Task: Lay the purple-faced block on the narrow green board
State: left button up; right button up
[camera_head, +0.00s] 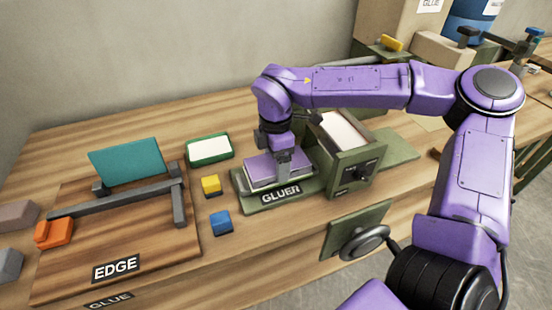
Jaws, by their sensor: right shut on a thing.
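The purple-faced block (258,170), with pale sides, lies flat with its purple face up over the green board (250,204) labelled GLUER. My right gripper (284,168) reaches down from above and is shut on the block near its right part. The block looks level and lies within the board's outline; I cannot tell whether its underside touches the board. The fingers hide part of the block's top. My left gripper is not in view.
A green box-like press (352,172) with a pale sheet stands right of the block. Yellow (211,185) and blue (220,222) blocks stand left of the board. A green-rimmed tray (209,150) lies behind them. The EDGE board (150,245) with grey bars fills the left.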

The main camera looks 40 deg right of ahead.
jog(key=shift+f, duration=0.2)
jog(key=o, duration=1)
jog(key=shift+o, duration=0.2)
notch_tip(320, 180, up, 12)
jog(key=shift+r+b, duration=0.25)
jog(key=shift+b, duration=0.15)
